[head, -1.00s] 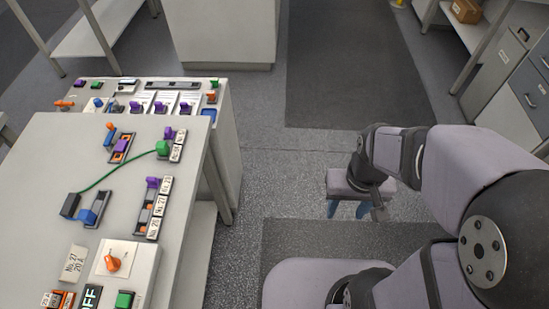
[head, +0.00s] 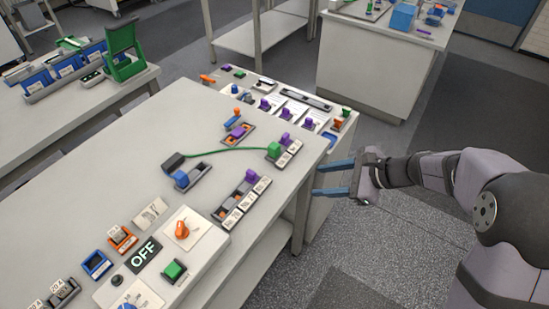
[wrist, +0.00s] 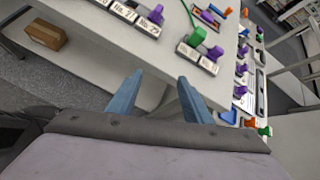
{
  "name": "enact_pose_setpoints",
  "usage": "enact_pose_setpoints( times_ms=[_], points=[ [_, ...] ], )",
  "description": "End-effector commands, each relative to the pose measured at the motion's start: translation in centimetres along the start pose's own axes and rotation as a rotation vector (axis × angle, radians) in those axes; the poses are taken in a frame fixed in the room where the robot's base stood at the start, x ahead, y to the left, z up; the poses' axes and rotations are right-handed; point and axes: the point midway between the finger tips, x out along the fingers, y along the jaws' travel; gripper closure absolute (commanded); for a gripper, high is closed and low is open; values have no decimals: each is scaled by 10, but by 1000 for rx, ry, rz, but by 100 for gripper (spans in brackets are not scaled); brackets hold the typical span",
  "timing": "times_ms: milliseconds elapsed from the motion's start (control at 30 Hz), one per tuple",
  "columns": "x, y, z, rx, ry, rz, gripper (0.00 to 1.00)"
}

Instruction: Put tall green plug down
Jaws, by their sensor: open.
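A green plug (head: 274,151) stands on a labelled holder (head: 289,155) near the right edge of the white bench. A green cable (head: 225,152) runs from it to a dark block (head: 173,162) beside a blue plug. The green plug also shows in the wrist view (wrist: 197,36), ahead of my fingers and to their right. My gripper (head: 318,180) is open and empty, with blue fingers pointing at the bench's right edge. It is apart from the plug. In the wrist view, nothing lies between the fingertips (wrist: 160,78).
A holder with a purple plug (head: 250,177) lies nearer me. A panel with an orange knob (head: 182,229) and a green button (head: 174,270) is at the front. Several small plugs line the far end of the bench. The floor right of the bench is open.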

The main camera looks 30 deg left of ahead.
Motion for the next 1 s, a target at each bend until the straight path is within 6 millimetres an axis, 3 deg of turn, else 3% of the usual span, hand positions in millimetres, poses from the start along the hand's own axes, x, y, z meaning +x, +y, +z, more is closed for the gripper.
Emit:
enact_pose_setpoints(
  times_ms=[33,100,300,1000],
  points=[
    [24,-12,4,74,-56,-22,55],
    [42,-30,16,167,-127,-53,55],
    [72,-60,38,336,-260,-100,55],
    [99,-71,50,375,-292,-112,55]
  ],
)
